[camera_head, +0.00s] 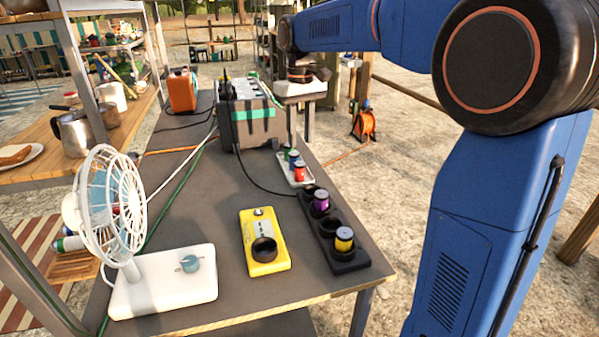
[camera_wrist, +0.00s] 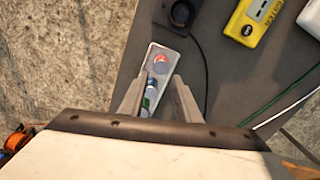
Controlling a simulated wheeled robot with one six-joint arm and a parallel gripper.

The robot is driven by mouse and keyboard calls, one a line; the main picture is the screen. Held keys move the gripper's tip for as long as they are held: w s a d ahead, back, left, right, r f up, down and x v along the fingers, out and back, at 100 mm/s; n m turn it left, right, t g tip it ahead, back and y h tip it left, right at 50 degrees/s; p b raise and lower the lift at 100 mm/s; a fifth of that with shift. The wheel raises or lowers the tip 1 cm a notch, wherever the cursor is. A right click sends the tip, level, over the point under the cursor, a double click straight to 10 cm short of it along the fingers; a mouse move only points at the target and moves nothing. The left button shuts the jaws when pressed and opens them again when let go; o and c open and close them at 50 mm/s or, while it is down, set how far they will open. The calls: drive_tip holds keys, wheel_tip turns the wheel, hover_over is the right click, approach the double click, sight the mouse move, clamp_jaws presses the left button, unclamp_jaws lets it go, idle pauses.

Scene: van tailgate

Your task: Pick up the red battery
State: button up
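The red battery (camera_head: 299,172) stands upright at the near end of a small pale tray (camera_head: 284,160) on the dark table. A blue battery (camera_head: 293,163) and a green battery stand behind it in the same tray. In the wrist view the red battery (camera_wrist: 160,60) shows from above, just beyond the fingertips. My gripper (camera_wrist: 159,76) is open, with nothing held between its fingers. Its fingers spread on either side of the tray in that picture. How high they are above the tray I cannot tell.
A black holder (camera_head: 324,228) with a purple battery (camera_head: 321,200) and a yellow battery (camera_head: 344,239) is nearer. A yellow tester (camera_head: 256,226) and a white fan (camera_head: 110,210) stand to its left. A power station (camera_head: 251,115) with cables is beside the tray.

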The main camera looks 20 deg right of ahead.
sight(300, 162)
wheel_tip(300, 162, down, 11)
drive_tip(key=shift+f, duration=0.2)
idle(0.5)
drive_tip(key=shift+c, duration=0.6)
clamp_jaws()
drive_tip(key=shift+r, duration=0.15)
wheel_tip(300, 162, up, 10)
drive_tip(key=shift+f, duration=0.1)
